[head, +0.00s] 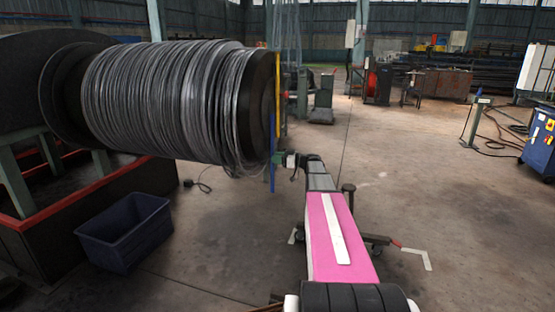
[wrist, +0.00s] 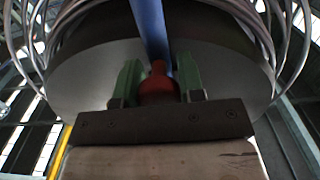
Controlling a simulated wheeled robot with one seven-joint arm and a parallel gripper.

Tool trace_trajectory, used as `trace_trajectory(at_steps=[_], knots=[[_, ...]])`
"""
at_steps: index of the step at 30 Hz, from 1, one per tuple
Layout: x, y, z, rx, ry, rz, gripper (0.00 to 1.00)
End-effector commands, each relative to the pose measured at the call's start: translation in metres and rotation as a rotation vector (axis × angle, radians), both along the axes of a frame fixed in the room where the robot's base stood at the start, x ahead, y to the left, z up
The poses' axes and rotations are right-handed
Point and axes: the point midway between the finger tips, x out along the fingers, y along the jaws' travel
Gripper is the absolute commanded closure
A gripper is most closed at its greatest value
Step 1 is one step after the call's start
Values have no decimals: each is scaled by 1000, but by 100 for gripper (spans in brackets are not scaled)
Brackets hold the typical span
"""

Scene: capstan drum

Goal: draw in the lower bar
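The drum (head: 165,100) carries many turns of grey wire, with its dark end face to the right. A blue bar (head: 273,178) hangs down past the lower edge of that face. A yellow bar (head: 278,90) runs along its upper part. My gripper (head: 279,157) is at the blue bar. In the wrist view, the blue bar (wrist: 151,28) comes down toward my green fingers (wrist: 157,77), and a red knob-like piece (wrist: 158,85) sits between them. I cannot tell whether the fingers press on it or stand just clear.
A dark blue bin (head: 125,235) stands on the floor below the drum, beside the red-edged base (head: 60,205). Loose wire loops (wrist: 270,40) hang around the drum face in the wrist view. A blue machine (head: 540,143) stands at the far right. The floor right of my arm is mostly clear.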

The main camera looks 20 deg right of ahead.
Motion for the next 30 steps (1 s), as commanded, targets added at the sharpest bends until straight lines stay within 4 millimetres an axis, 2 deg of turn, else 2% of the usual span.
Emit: trace_trajectory(at_steps=[5,10,14,24,30], knots=[[0,0,2,0,0,0,100],[0,0,20,1,-4,0,100],[-1,0,48,2,-6,-1,100],[0,0,135,4,-7,0,100],[0,0,169,5,-5,0,100]])
